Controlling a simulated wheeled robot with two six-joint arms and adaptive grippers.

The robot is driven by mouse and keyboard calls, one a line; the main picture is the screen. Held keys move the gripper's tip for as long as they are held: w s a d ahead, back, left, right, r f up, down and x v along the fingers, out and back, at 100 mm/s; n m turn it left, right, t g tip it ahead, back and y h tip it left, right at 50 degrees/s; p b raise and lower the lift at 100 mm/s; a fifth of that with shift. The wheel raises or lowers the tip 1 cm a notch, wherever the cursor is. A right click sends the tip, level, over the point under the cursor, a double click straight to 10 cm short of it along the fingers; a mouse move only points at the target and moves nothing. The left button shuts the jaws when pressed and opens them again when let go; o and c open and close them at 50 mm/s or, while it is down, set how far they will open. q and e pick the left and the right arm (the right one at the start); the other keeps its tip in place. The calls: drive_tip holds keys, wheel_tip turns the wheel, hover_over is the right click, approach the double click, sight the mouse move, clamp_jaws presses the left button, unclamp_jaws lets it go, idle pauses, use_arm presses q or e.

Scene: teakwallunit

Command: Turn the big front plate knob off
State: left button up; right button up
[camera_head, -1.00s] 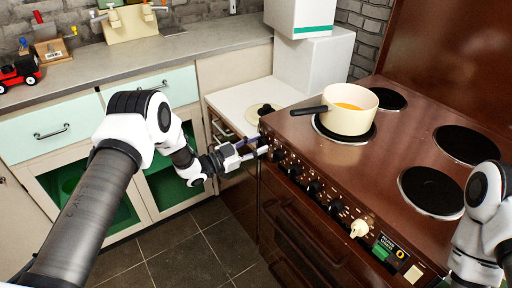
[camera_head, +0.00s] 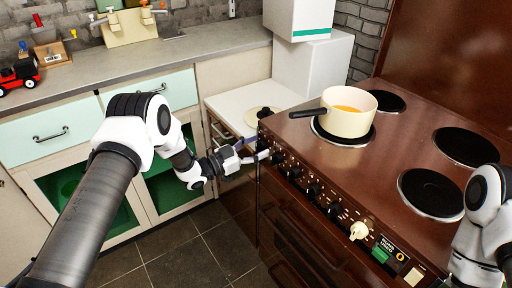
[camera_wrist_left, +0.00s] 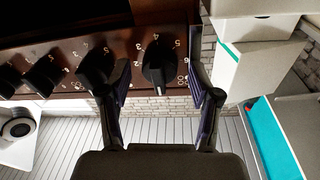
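The brown stove (camera_head: 400,150) has a row of black knobs along its front. My left gripper (camera_head: 257,150) is at the leftmost end of this row. In the left wrist view, my left gripper (camera_wrist_left: 160,95) is open, with one finger on each side of the end black knob (camera_wrist_left: 158,62). The fingers look apart from the knob, and contact cannot be made out. The neighbouring knob (camera_wrist_left: 97,65) is close to the left finger. The knob markings do not show which plate each one serves. My right arm is at the right edge, its gripper out of view.
A cream pan (camera_head: 348,118) with a dark handle sits on a hotplate. Other black hotplates (camera_head: 431,191) are bare. A cream knob (camera_head: 359,230) is farther right on the panel. A white counter (camera_head: 232,103) and white boxes (camera_head: 313,62) stand left of the stove.

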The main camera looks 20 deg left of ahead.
use_arm(q)
drive_tip(key=v, duration=1.2)
drive_tip(key=s+d+f+n+g+p, duration=0.15)
drive_tip(key=s+d+p, duration=0.3)
drive_tip(key=d, duration=0.45)
drive_tip(key=s+d+f+n+g+y+p, duration=0.35)
drive_tip(key=s+f+y, duration=0.25)
drive_tip(key=s+f, duration=0.25)
drive_tip(key=s+a+f+n+g+y, duration=0.2)
drive_tip(key=s+a+n+g+y, duration=0.1)
drive_tip(key=s, duration=0.9)
drive_tip(key=s+a+f+n+g+y, duration=0.2)
drive_tip(key=s+a+n+g+y, duration=0.1)
drive_tip(key=s, duration=0.9)
drive_tip(key=a+g+y, duration=0.1)
drive_tip(key=a+g, duration=0.1)
drive_tip(key=shift+a+g, duration=0.3)
drive_tip(key=shift+g, duration=0.1)
